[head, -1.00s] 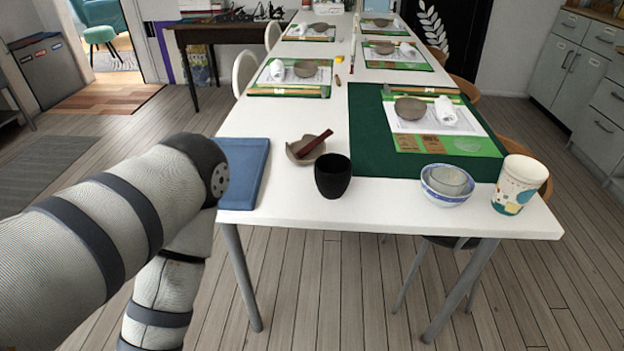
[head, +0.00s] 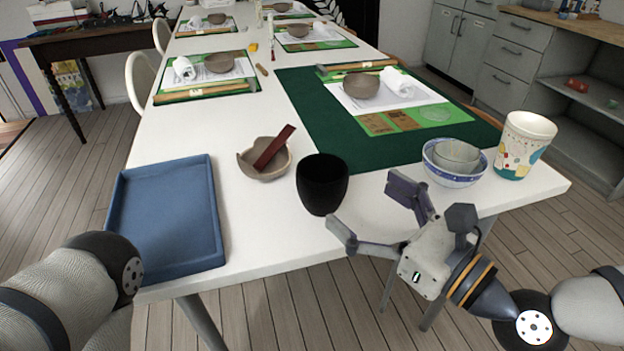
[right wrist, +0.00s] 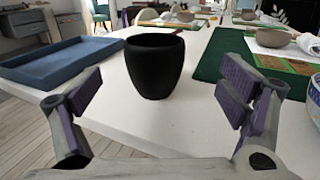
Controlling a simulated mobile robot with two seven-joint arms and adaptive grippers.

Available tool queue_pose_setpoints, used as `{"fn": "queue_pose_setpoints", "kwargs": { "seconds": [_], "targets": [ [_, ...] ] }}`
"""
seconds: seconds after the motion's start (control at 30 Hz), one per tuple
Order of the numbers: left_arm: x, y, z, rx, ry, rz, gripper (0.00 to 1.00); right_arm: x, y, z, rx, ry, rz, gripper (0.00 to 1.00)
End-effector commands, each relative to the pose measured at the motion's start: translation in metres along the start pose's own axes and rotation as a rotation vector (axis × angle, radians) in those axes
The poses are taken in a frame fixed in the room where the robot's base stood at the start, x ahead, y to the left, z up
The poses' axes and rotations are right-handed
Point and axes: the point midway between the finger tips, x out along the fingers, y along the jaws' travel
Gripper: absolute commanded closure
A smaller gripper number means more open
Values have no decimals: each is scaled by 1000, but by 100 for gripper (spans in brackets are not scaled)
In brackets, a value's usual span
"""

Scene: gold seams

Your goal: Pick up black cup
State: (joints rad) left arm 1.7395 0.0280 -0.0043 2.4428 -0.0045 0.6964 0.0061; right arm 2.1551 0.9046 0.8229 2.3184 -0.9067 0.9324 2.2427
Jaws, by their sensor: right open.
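The black cup (head: 322,184) stands upright near the front edge of the white table. My right gripper (head: 370,212) is open and empty, just to the right and front of the cup, with its fingers pointing toward it. In the right wrist view the cup (right wrist: 155,66) stands ahead, between and beyond the two spread fingers (right wrist: 163,105), apart from both. My left arm shows at the lower left of the head view, but its gripper is out of view.
A blue tray (head: 128,212) lies left of the cup. A clay bowl (head: 254,172) holding a dark red stick is close behind-left. A blue-and-white bowl (head: 447,178) with a smaller bowl inside and a patterned paper cup (head: 522,146) stand right. A green mat (head: 308,122) lies behind.

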Motion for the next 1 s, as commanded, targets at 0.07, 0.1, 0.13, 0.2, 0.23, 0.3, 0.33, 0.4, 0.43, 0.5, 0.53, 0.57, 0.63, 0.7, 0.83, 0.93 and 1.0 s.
{"fn": "queue_pose_setpoints", "kwargs": {
  "seconds": [0.07,0.1,0.13,0.2,0.23,0.3,0.33,0.4,0.43,0.5,0.53,0.57,0.63,0.7,0.83,0.93,1.0],
  "targets": [
    [-3,0,0,0,5,0,100,18,2,2,-4,-1,4,10],
    [-4,0,0,0,6,0,100,25,1,2,-3,0,3,10],
    [-4,0,0,0,6,0,100,29,1,1,-3,1,2,10],
    [-5,0,0,0,8,0,100,37,1,1,-3,1,1,10],
    [-6,0,0,0,9,0,100,40,2,2,-3,1,1,10],
    [-10,0,-1,0,17,0,100,53,4,8,-6,-1,3,10],
    [-12,0,-1,0,20,0,100,59,6,10,-5,-1,3,10],
    [-16,0,-1,0,27,1,100,72,8,14,-6,-1,2,10],
    [-15,0,-1,0,25,1,100,78,7,11,-5,1,1,10],
    [-14,0,-1,-1,25,0,100,86,6,10,-4,2,1,10],
    [-14,0,-1,-1,25,0,100,88,6,9,-3,2,1,10],
    [-14,0,-1,-1,25,0,100,90,7,9,-2,3,1,10],
    [-14,0,-1,-1,25,0,100,90,6,8,-1,4,1,10],
    [-14,0,-1,-1,24,0,100,90,6,8,-1,4,0,10],
    [-14,0,-1,-1,24,0,100,90,6,8,-1,4,0,28],
    [-14,0,-1,0,24,0,100,90,6,8,-1,4,0,51],
    [-14,0,-1,0,24,0,100,90,6,8,-1,4,0,67]
  ]
}}
